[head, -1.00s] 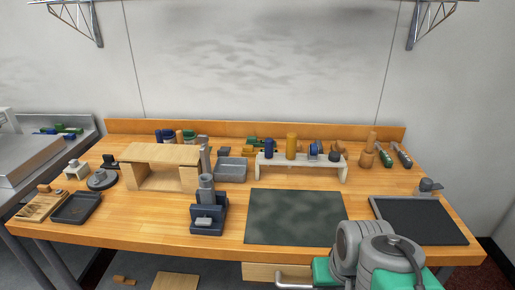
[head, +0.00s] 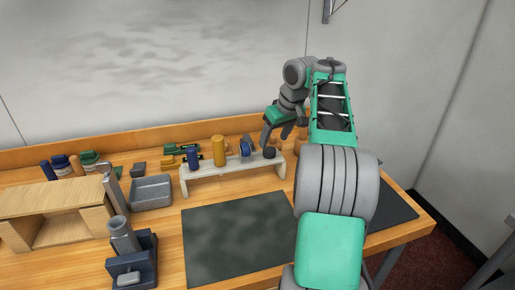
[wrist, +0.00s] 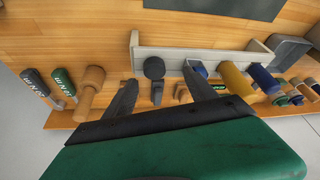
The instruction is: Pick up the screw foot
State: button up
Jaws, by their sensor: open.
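The screw foot looks to be the dark round piece (head: 269,153) at the right end of the white shelf (head: 232,176). In the wrist view it shows as a dark disc with a short stem (wrist: 154,68), on the shelf's left end there. My gripper (head: 276,138) is just above and behind that end of the shelf in the head view. In the wrist view its two dark fingers (wrist: 160,76) are spread, with the dark piece showing between them. The jaws are open and empty. I cannot tell the exact height gap.
A blue and silver piece (head: 246,147), a yellow cylinder (head: 219,151) and a blue cylinder (head: 193,159) share the shelf. A wooden peg (wrist: 91,82) and green-handled tools (wrist: 64,82) are close by. The dark mat (head: 236,238) in front is bare.

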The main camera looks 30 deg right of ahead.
aim_at(270, 150)
jog(key=x, duration=0.2)
jog(key=b+x, duration=0.1)
jog(key=x, duration=0.2)
jog(key=d+b+x, duration=0.1)
jog(key=x, duration=0.1)
jog(key=shift+w+d+f, duration=0.1)
jog(key=shift+w+f, duration=0.05)
jog(key=shift+w, duration=0.35)
jog(key=shift+c, duration=0.3)
grip_shut()
